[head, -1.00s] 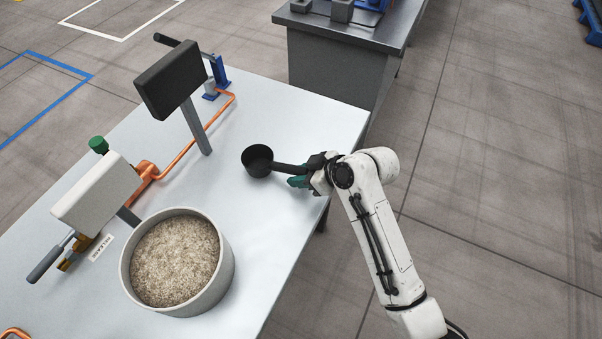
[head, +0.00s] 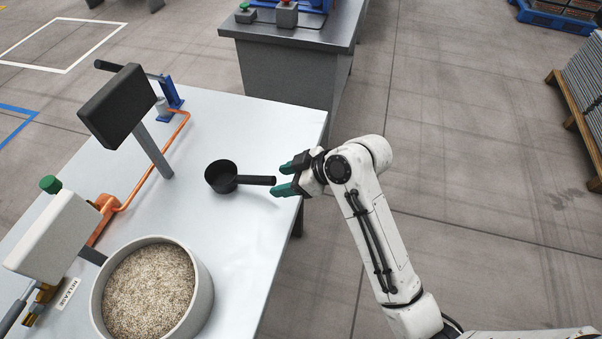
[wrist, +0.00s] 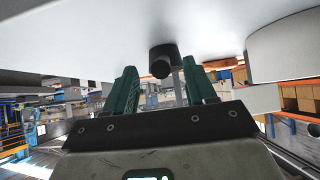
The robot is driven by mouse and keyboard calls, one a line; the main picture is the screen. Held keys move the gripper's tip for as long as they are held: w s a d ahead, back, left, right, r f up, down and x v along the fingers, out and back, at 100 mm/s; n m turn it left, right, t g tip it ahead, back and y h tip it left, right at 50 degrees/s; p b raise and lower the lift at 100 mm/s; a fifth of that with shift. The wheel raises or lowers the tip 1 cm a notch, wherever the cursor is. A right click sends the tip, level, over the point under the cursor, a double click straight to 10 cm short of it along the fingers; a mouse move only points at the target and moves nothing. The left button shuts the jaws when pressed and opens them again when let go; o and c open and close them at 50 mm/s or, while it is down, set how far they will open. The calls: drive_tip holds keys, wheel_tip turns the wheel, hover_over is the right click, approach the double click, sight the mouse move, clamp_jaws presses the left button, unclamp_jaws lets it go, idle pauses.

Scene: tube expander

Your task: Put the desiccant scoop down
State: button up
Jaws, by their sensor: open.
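The black desiccant scoop (head: 222,177) rests on the light table, with its handle pointing right toward the table's edge. In the wrist view the scoop (wrist: 161,62) shows end-on, ahead of the fingers. My gripper (head: 283,178) is open, with green fingertips apart at the right edge of the table. The handle's end lies just left of the fingertips, and nothing is held. In the wrist view my gripper's two fingers (wrist: 160,92) stand apart on either side of the handle's end.
A round tub of beige granules (head: 150,290) stands at the table's front. A dark panel on a post (head: 117,105), an orange pipe (head: 150,170) and a pale box (head: 52,235) stand on the left. The table (head: 235,235) is clear around the scoop. A grey bench (head: 290,75) stands behind.

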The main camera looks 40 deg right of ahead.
drive_tip(key=v, duration=0.6)
drive_tip(key=s+f+m+g+h, duration=0.2)
drive_tip(key=s+f, duration=0.2)
drive_tip(key=s, duration=0.3)
drive_tip(key=s+d+f+m+g+h, duration=0.1)
drive_tip(key=s+f+m+g+h, duration=0.1)
drive_tip(key=s, duration=0.5)
drive_tip(key=s+d+f+m+g+h, duration=0.1)
drive_tip(key=s+f+m+g+h, duration=0.1)
drive_tip(key=s+f, duration=0.4)
drive_tip(key=shift+s+f+m+g, duration=0.3)
drive_tip(key=shift+s+m+g, duration=0.2)
drive_tip(key=shift+s+m, duration=0.4)
drive_tip(key=shift+s, duration=0.1)
drive_tip(key=shift+c, duration=0.3)
